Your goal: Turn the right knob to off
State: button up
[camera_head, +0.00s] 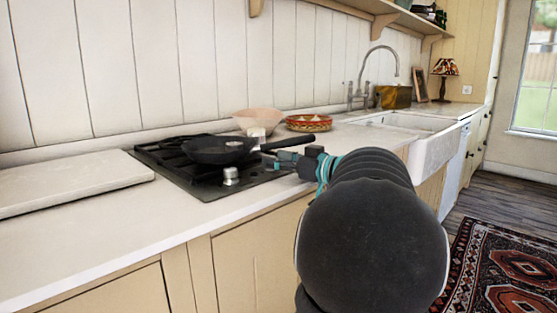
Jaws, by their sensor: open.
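The black gas hob (205,188) is set into the white worktop. A silver knob (231,176) stands upright on its front part. I cannot make out which way it points. A second pale silver piece (257,134) shows behind the pan handle; I cannot tell if it is a knob. My gripper (280,160) is open over the right side of the hob, to the right of the silver knob and apart from it in the picture. It may hide part of the hob there. Its fingers are small and dark, so contact is unclear.
A black frying pan (218,150) sits on the hob, its handle (294,142) reaching right, close behind my gripper. A pink bowl (258,118) and a patterned red dish (309,123) stand behind. A pale board (70,183) lies left. The front worktop is clear.

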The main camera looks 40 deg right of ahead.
jog(key=shift+c, duration=0.3)
grip_shut()
jog(key=shift+a+m+t+h, duration=0.2)
jog(key=shift+m+h, duration=0.55)
jog(key=shift+h, duration=0.4)
jog(key=shift+a+m+t+h, duration=0.1)
jog(key=shift+a+m+h, duration=0.1)
jog(key=shift+m+h, duration=0.75)
jog(key=shift+a+m+h, duration=0.15)
jog(key=shift+m+h, duration=1.05)
jog(key=shift+h, duration=1.2)
jog(key=shift+o, duration=0.3)
grip_release()
